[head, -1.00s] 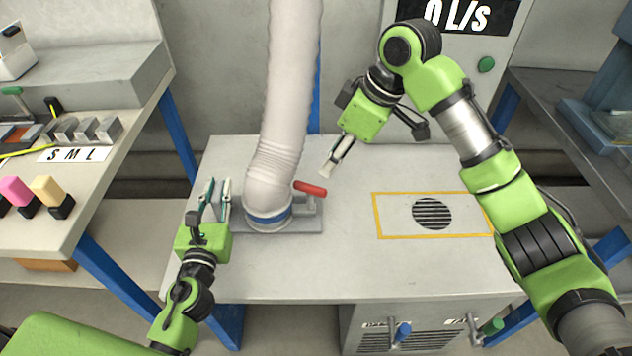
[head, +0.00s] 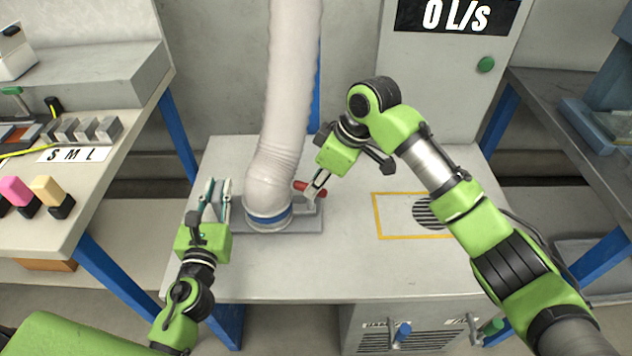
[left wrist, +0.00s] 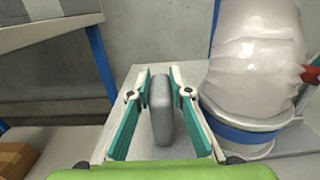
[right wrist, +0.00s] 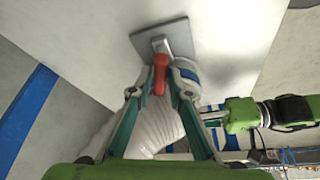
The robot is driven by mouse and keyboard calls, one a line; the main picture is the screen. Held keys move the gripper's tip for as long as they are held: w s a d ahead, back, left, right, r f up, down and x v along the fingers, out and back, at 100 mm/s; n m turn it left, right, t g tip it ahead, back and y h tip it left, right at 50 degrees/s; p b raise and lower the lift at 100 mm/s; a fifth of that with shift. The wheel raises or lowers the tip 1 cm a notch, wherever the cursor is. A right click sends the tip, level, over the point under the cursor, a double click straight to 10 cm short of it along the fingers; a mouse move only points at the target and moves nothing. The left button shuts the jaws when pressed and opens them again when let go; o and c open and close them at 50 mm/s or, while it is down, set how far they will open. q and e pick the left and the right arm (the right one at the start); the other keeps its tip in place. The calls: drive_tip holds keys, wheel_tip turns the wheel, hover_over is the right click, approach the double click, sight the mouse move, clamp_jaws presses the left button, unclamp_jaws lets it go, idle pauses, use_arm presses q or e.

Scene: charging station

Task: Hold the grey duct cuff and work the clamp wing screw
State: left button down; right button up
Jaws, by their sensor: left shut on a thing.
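A pale ribbed duct (head: 285,130) comes down to a cuff with a blue band (head: 270,219) on a grey base plate on the table. My left gripper (head: 216,188) is left of the duct, shut on an upright grey plate-like piece (left wrist: 161,108) that stands between its fingers. Whether this piece joins the cuff is hidden. The red wing screw handle (head: 311,189) is at the cuff's right side. My right gripper (head: 316,190) is at it, with the red handle (right wrist: 160,75) between its fingertips in the right wrist view; whether they grip it is unclear.
A round vent grille (head: 432,212) in a yellow outline lies right of the duct, partly behind my right arm. A display (head: 457,14) reads 0 L/s. A left bench holds grey blocks (head: 82,129). The table front is clear.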

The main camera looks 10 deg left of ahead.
clamp_jaws()
drive_tip(key=shift+m, duration=0.3)
drive_tip(key=m, duration=0.1)
drive_tip(key=m+t, duration=0.1)
drive_tip(key=m, duration=0.1)
drive_tip(key=m+t+h, duration=0.1)
drive_tip(key=m, duration=0.1)
drive_tip(key=shift+s+a, duration=0.2)
drive_tip(key=shift+s, duration=0.2)
drive_tip(key=m, duration=0.2)
drive_tip(key=m+t+h, duration=0.1)
drive_tip(key=m, duration=0.1)
drive_tip(key=m+h, duration=0.1)
drive_tip(key=m, duration=0.1)
drive_tip(key=shift+s+a+m+t, duration=0.15)
drive_tip(key=shift+a+m+t, duration=0.15)
drive_tip(key=o, duration=0.6)
unclamp_jaws()
